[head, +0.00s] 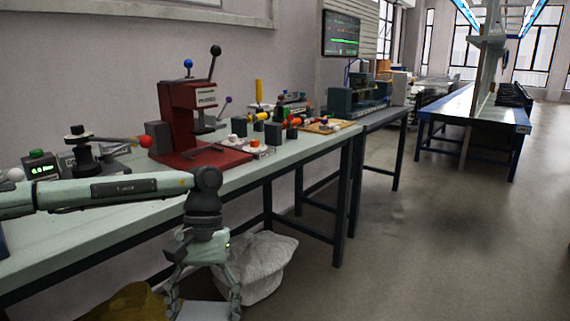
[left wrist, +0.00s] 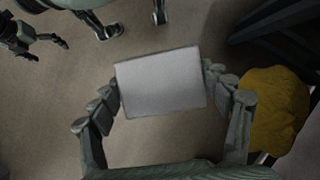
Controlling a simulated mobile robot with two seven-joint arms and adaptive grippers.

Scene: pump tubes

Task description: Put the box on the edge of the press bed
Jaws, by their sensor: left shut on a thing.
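A pale grey box (left wrist: 160,82) sits between the two fingers of my left gripper (left wrist: 162,88) in the left wrist view, held above the floor. In the head view my left gripper (head: 204,296) hangs below the table's front edge, with part of the box (head: 203,311) at the bottom of the picture. The red press (head: 178,118) stands on the table, and its red bed (head: 186,163) lies near the front edge. My right gripper (left wrist: 45,48) shows at the upper left of the left wrist view, fingers apart and empty; it is not in the head view.
A white sack (head: 262,268) and a mustard-yellow sack (head: 135,302) are on the floor by the gripper. The pale table (head: 75,228) carries a black-handled device (head: 84,155) left of the press and several small parts right of it. The floor at right is clear.

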